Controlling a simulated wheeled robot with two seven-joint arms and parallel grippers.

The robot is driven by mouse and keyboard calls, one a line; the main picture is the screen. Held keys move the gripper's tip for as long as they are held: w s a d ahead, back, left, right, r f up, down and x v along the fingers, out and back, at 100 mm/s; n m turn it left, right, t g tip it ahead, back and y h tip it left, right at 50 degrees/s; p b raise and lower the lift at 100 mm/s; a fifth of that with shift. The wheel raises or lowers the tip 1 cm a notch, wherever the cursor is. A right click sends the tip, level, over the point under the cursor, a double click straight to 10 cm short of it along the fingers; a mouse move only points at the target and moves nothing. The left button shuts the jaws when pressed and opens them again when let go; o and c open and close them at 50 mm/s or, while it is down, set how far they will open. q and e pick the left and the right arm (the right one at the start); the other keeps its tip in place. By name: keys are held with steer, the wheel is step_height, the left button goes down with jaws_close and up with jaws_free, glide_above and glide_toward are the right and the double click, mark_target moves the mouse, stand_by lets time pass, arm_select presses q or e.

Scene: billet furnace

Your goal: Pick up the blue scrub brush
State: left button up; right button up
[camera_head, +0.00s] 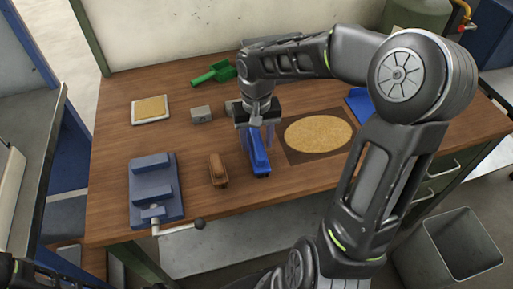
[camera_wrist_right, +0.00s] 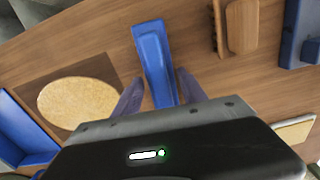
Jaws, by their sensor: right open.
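The blue scrub brush (camera_head: 259,158) lies on the wooden workbench (camera_head: 290,188), left of the round tan disc. It also shows in the right wrist view (camera_wrist_right: 153,60), where its near end runs between the two fingers. My right gripper (camera_head: 257,142) is open above the brush, with a finger on either side of it. In the right wrist view the right gripper (camera_wrist_right: 160,88) shows gaps between its fingers and the brush. The bristles of the brush are not visible. My left gripper is not seen; only a dark arm part shows at the lower left.
A brown wooden brush (camera_head: 218,170) lies close left of the blue brush. A blue vise (camera_head: 155,188) stands further left. A tan disc on a dark mat (camera_head: 291,153) lies to the right. A metal block (camera_head: 201,113) and a green scoop (camera_head: 214,75) are behind.

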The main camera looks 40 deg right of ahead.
mark_target(256, 139)
steer(key=shift+c, duration=0.6)
jaws_close()
step_height(256, 139, up, 10)
steer(key=shift+r+b, duration=0.1)
steer(key=shift+b, duration=0.4)
stand_by(0.4)
